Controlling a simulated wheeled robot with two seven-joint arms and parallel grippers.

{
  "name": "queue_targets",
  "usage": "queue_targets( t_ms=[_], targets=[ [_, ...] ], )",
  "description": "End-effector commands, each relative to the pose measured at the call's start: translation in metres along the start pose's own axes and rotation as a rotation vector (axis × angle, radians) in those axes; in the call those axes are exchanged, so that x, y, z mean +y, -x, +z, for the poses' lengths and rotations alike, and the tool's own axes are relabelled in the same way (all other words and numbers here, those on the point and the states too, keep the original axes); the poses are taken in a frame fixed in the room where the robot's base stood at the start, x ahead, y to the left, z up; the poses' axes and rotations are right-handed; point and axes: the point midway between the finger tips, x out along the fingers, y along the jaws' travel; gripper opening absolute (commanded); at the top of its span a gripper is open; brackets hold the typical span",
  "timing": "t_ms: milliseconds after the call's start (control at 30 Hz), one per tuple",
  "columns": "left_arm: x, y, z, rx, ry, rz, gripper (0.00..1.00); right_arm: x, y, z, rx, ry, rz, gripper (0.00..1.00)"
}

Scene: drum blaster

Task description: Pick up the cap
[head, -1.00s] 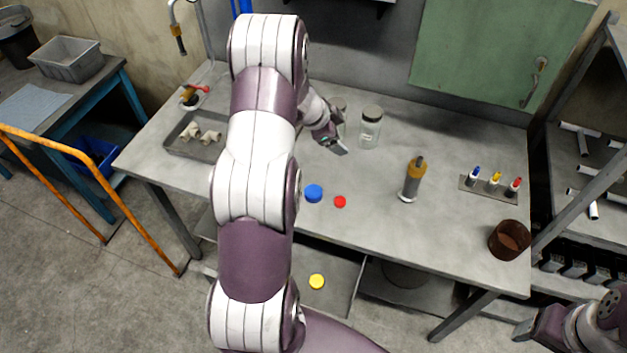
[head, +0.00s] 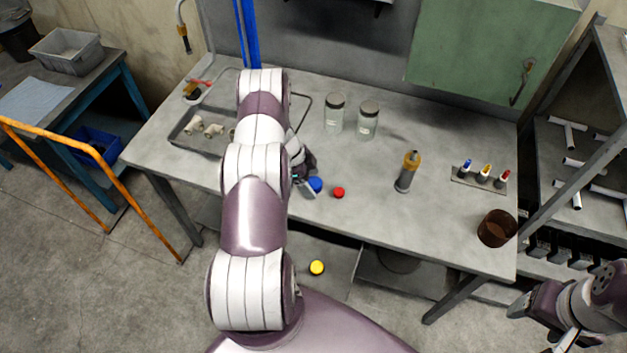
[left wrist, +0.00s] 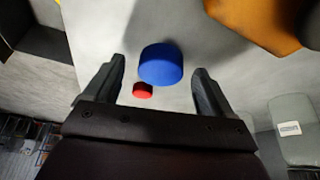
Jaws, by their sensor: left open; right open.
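A blue cap (head: 316,185) lies on the workbench near its front edge, with a smaller red cap (head: 339,193) just to its right. A yellow cap (head: 317,267) lies lower, on the shelf under the bench. My left gripper (head: 303,186) is right beside the blue cap and partly hidden by my arm. In the left wrist view the blue cap (left wrist: 161,65) shows between and beyond the open fingers, with the red cap (left wrist: 143,90) closer to the left finger. My right gripper (head: 520,318) is open and empty at the lower right, off the bench.
Two glass jars (head: 335,112) stand behind the caps. A grey and orange cylinder (head: 408,172), a rack of small coloured-tip bottles (head: 481,176) and a brown cup (head: 496,229) stand to the right. A grey tray (head: 186,141) with white fittings is at the left.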

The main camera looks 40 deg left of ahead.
Motion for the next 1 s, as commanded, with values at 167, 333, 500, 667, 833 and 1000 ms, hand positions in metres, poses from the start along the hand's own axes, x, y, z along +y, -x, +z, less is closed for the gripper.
queue_targets(
  t_ms=[167,333,500,667,833,1000],
  targets=[
    [0.000,-0.004,0.000,0.000,0.000,-0.002,0.84,0.000,0.000,0.000,-0.001,0.000,0.000,0.68],
    [0.000,-0.004,0.000,0.000,0.000,-0.001,0.52,0.000,0.000,0.000,-0.001,0.000,0.000,0.68],
    [0.000,-0.004,0.000,0.000,0.000,-0.001,0.25,0.000,0.000,0.000,0.000,0.000,0.000,0.68],
    [0.000,-0.004,0.000,0.000,0.000,-0.001,0.25,0.000,0.000,0.000,0.000,0.000,0.000,0.68],
    [-0.001,0.003,-0.003,0.000,-0.001,-0.002,0.25,0.000,-0.004,0.001,0.000,0.000,0.000,0.68],
    [-0.002,0.029,-0.013,-0.001,-0.002,-0.005,0.25,0.000,-0.013,0.002,0.000,0.000,0.000,0.68]
  ],
)
